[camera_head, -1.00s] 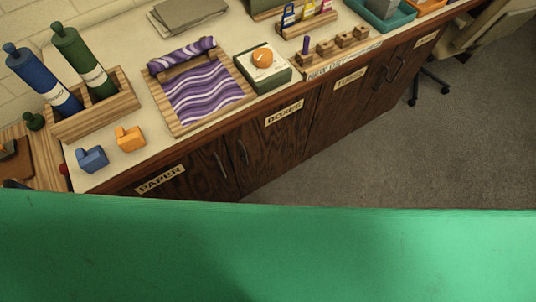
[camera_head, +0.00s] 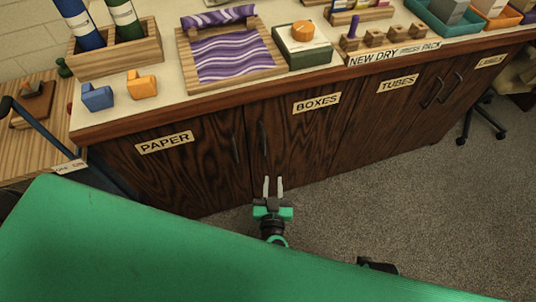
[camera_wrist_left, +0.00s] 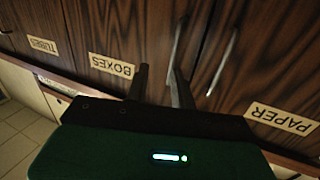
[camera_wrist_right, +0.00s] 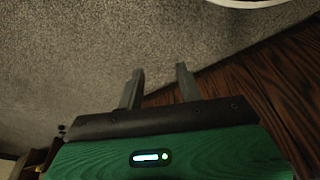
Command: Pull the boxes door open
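The boxes door (camera_head: 288,140) is dark wood and shut, under a BOXES label (camera_head: 316,103). Its dark upright handle (camera_head: 265,137) is near the door's left edge. The handle also shows in the left wrist view (camera_wrist_left: 175,45), close to one fingertip. My left gripper (camera_head: 273,181) is open and empty, low in front of the door, its fingers toward the cabinet. It also shows in the left wrist view (camera_wrist_left: 160,82); I cannot tell whether it touches the handle. My right gripper (camera_wrist_right: 160,76) is open and empty, above carpet beside dark wood.
The paper door (camera_head: 180,165) with its own handle (camera_head: 235,148) adjoins on the left. The tubes door (camera_head: 385,115) is to the right. The counter above holds a wooden tray (camera_head: 235,79), a green box (camera_head: 306,60) and blocks. Grey carpet (camera_head: 420,200) is open at right.

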